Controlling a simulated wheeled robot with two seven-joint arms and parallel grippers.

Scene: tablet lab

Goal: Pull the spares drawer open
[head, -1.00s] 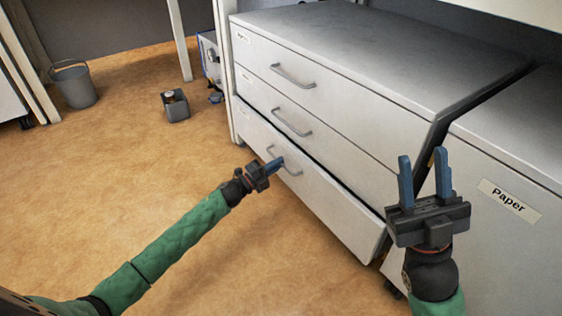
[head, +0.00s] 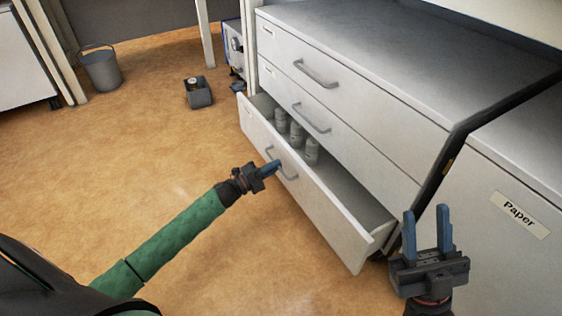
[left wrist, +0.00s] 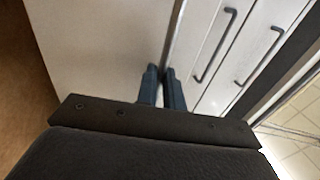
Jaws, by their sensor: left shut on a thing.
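The bottom drawer (head: 325,208) of the white drawer unit is pulled partway out, and its inside shows. My left gripper (head: 271,168) is shut on the drawer's grey bar handle (head: 284,166), at the front panel. In the left wrist view the left gripper's blue fingers (left wrist: 162,88) are close together against the drawer front (left wrist: 105,45); the handle is hidden there. Several pale cylindrical containers (head: 296,134) stand in the drawer's far part. My right gripper (head: 427,230) is open and empty, raised before the cabinet at right.
Two shut drawers (head: 325,85) are above the open one. A cabinet labelled Paper (head: 519,213) stands at right. A grey bucket (head: 102,70) and a small dark box (head: 198,92) are on the brown floor (head: 130,160). The floor before the drawer is clear.

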